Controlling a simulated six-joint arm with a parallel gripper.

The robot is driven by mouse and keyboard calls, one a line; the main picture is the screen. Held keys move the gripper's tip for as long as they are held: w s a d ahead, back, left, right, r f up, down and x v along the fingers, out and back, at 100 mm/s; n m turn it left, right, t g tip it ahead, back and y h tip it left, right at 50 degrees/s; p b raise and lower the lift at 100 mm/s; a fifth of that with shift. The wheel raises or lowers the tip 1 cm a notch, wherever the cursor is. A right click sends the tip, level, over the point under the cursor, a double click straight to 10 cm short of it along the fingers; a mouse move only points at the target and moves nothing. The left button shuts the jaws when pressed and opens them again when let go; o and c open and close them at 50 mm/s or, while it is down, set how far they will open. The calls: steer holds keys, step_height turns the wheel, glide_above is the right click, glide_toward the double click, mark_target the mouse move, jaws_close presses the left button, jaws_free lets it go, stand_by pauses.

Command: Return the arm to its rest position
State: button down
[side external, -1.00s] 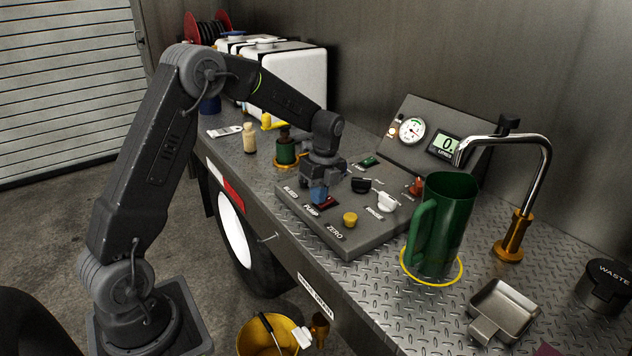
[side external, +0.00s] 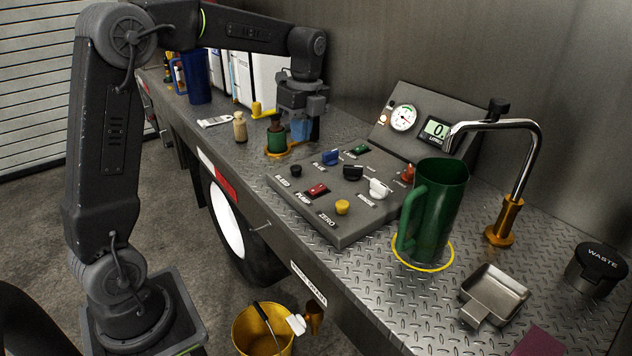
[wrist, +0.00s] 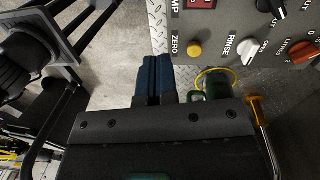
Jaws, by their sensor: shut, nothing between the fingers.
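My gripper (side external: 300,130) hangs from my raised arm over the bench, behind the control panel and near the small green bottle. Its blue fingers point down. In the wrist view the two blue fingers (wrist: 153,78) lie side by side, shut with nothing between them.
The control panel (side external: 340,225) carries several knobs and switches, with a gauge box (side external: 400,138) behind it. A green jug (side external: 437,215) stands on a yellow ring by the curved tap (side external: 520,150). A small green bottle (side external: 277,141) and a tan bottle (side external: 240,127) stand left of my gripper.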

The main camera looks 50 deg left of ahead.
steer(key=s+d+n+t, duration=0.3)
steer(key=s+d+n, duration=0.3)
steer(key=s+n, duration=0.2)
steer(key=s+d+n+t, duration=0.4)
steer(key=s+d+n, duration=0.3)
steer(key=s, duration=0.5)
steer(key=shift+s+d+r+n, duration=0.15)
steer(key=shift+d+n, duration=0.15)
steer(key=shift+n, duration=0.6)
steer(key=c, duration=1.8)
jaws_free()
